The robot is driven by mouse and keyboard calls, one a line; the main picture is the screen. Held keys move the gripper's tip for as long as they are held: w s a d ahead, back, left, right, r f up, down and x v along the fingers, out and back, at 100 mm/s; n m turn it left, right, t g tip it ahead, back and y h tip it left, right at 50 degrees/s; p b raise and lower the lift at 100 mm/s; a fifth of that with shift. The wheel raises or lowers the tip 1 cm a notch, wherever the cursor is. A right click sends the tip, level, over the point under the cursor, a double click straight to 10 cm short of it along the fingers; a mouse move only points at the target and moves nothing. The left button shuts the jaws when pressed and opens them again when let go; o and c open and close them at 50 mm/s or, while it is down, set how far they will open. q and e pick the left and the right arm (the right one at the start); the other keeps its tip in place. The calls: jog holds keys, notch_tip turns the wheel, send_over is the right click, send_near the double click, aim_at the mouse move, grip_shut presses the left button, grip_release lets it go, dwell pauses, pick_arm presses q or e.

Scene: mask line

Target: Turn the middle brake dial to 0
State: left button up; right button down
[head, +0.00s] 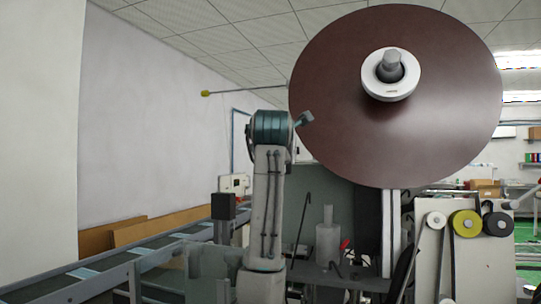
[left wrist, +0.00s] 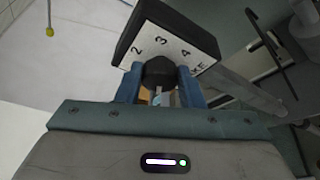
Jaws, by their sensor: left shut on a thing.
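In the left wrist view, a black dial knob (left wrist: 158,71) stands out from the white face (left wrist: 179,49) of a dark box. The marks 2, 3 and 4 and the letters "KE" show on the face; no 0 shows, and I cannot read the knob's setting. My left gripper (left wrist: 160,86) has its two blue fingers on either side of the knob, shut on it. In the head view my left arm rises in the middle; its gripper and the dial cannot be made out clearly there. I cannot tell from these views which dial this is. My right gripper is not in view.
A large brown reel (head: 335,100) with a white hub (head: 404,87) hangs close to the right of my left arm. A yellow-tipped rod (head: 206,93) is at the left. A conveyor (head: 95,268) runs at lower left, and a panel with rollers (head: 467,223) stands at lower right.

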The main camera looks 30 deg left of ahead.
pick_arm(q)
jog(key=shift+n+h, duration=0.3)
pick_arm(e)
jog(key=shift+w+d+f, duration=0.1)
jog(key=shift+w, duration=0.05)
pick_arm(q)
jog(key=o, duration=1)
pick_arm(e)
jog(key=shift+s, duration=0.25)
pick_arm(q)
jog(key=b+v, duration=0.4)
jog(key=v, duration=0.6)
jog(key=shift+s+d, duration=0.25)
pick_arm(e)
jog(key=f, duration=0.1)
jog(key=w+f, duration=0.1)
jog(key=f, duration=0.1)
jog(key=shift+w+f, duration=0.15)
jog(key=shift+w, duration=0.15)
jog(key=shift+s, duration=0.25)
